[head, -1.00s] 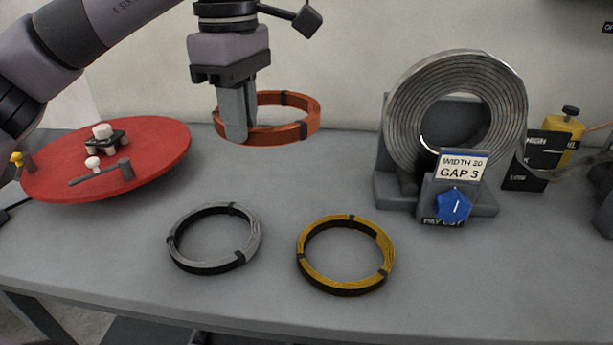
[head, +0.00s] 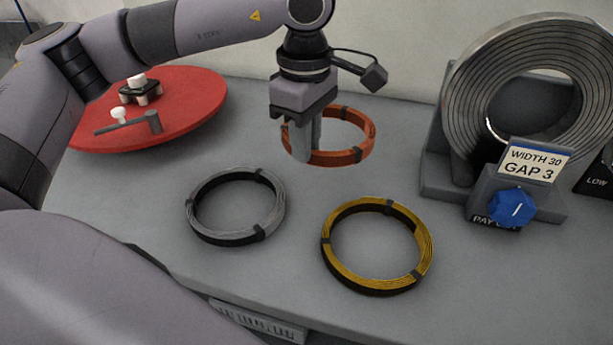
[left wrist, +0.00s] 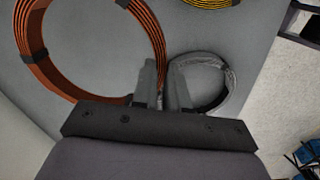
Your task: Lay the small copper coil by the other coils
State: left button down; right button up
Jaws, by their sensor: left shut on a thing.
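The copper coil (head: 345,157), an orange ring with dark bands, is held by my left gripper (head: 305,158), whose fingers are shut on its left side. In the head view it appears above the bench behind the other coils. In the left wrist view the copper coil (left wrist: 150,35) reaches up and left from the fingers (left wrist: 163,95). A grey coil (head: 240,236) lies flat on the bench at front left. A yellow coil (head: 378,277) lies flat to its right. Both also show in the left wrist view, the grey one (left wrist: 229,82) partly behind a finger. My right gripper is out of view.
A red round plate (head: 190,112) with small fittings is at back left. A large steel strip coil (head: 470,100) on a grey stand with a blue knob (head: 512,208) is at right. Grey bench top (head: 300,215) is bare between the lying coils and around them.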

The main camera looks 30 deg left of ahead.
aim_at(306, 194)
pick_arm(q)
jog(key=shift+f, duration=3.55)
jog(key=c, duration=1.1)
grip_release()
jog(key=shift+f, duration=0.1)
jog(key=shift+c, duration=0.2)
notch_tip(306, 194, up, 12)
jog(key=shift+r, duration=0.15)
jog(key=shift+s, duration=0.15)
